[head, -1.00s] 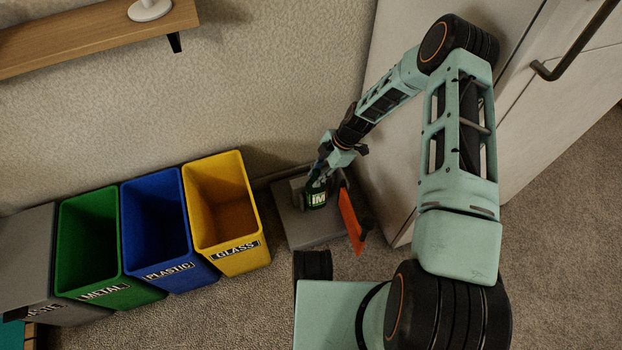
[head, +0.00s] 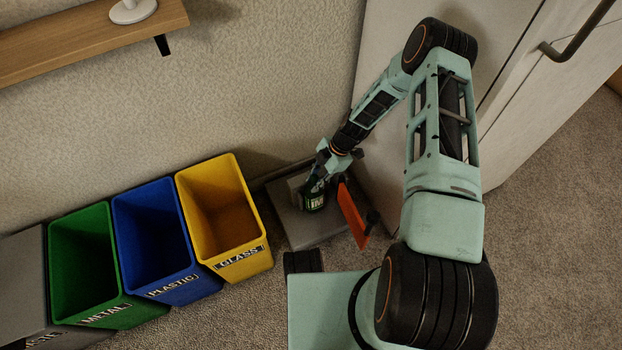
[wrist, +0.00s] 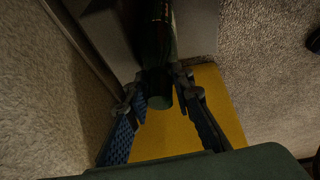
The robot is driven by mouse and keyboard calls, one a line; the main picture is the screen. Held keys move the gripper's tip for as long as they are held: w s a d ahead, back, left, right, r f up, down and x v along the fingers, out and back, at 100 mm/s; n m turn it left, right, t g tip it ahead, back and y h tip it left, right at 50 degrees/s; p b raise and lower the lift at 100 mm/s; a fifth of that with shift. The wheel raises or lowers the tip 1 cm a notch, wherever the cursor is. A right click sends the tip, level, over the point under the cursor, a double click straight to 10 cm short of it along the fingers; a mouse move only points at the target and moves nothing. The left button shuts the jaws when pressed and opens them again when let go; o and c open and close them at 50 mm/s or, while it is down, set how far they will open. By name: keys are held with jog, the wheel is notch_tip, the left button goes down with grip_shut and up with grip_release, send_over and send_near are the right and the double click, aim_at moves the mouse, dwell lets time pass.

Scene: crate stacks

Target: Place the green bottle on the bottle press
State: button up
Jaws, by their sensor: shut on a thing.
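The green bottle (head: 314,201) has a dark body and a pale label, and is over the grey bottle press (head: 302,237) on the floor by the wall. My gripper (head: 322,181) is at the bottle's upper part and shut on it. In the wrist view the dark bottle (wrist: 158,50) lies between the fingers of my gripper (wrist: 160,88). The press has an orange-red lever plate (head: 353,215) just right of the bottle. Whether the bottle's base touches the press cannot be told.
Yellow glass (head: 258,215), blue plastic (head: 180,284) and green metal (head: 112,309) bins stand in a row left of the press. A pale cabinet (head: 381,158) is close on the right. A wooden shelf (head: 85,42) is on the wall.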

jog(key=shift+f, duration=0.1)
jog(key=o, duration=0.8)
jog(key=p+v, duration=0.2)
jog(key=v, duration=0.4)
jog(key=shift+d+r+p, duration=0.2)
jog(key=shift+r+p, duration=0.1)
jog(key=shift+r, duration=0.1)
jog(key=shift+d+r, duration=0.2)
jog(key=shift+r, duration=0.2)
